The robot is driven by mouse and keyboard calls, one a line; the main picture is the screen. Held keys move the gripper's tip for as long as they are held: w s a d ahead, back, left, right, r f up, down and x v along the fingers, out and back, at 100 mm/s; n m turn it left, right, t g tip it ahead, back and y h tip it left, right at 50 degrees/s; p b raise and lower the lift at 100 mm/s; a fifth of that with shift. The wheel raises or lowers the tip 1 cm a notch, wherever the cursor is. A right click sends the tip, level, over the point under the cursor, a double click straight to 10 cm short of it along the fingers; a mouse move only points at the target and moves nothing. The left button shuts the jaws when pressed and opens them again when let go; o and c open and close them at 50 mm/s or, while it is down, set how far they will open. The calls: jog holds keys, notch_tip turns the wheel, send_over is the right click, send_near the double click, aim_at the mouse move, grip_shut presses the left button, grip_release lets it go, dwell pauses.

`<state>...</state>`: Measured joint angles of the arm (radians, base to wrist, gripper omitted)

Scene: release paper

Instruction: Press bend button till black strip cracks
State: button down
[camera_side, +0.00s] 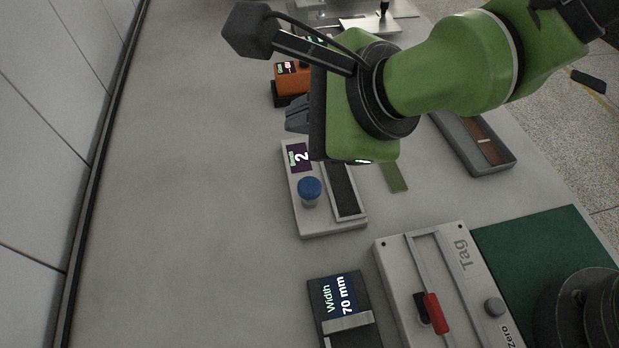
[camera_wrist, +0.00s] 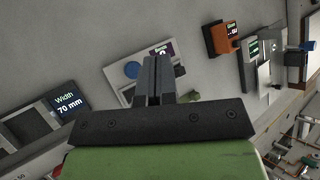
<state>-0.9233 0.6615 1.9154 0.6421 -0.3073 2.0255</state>
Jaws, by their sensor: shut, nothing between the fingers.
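The bend unit (camera_side: 332,225) is a pale box with a round blue button (camera_side: 309,188) on it. Its small display (camera_side: 299,157) reads 2. A black strip (camera_side: 343,189) lies in a frame beside the button, its far end hidden by my arm. My gripper (camera_side: 297,115) is shut and empty, above and beyond the far end of the unit. In the wrist view my gripper (camera_wrist: 154,80) covers part of the unit, and the blue button (camera_wrist: 132,69) shows just left of the fingers. I see no crack in the visible part of the strip.
An orange device (camera_side: 291,79) stands behind. A green strip (camera_side: 394,176) lies right of the unit. A grey tray (camera_side: 490,152) sits further right. The Width 70 mm box (camera_side: 345,307) and Tag device (camera_side: 405,280) stand in front. The table's left side is clear.

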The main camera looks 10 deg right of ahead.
aim_at(309, 188)
jog(key=shift+f, duration=4.4)
jog(key=shift+f, duration=0.15)
jog(key=shift+f, duration=0.25)
jog(key=shift+f, duration=0.9)
jog(key=shift+r, duration=1.3)
jog(key=shift+r, duration=2.5)
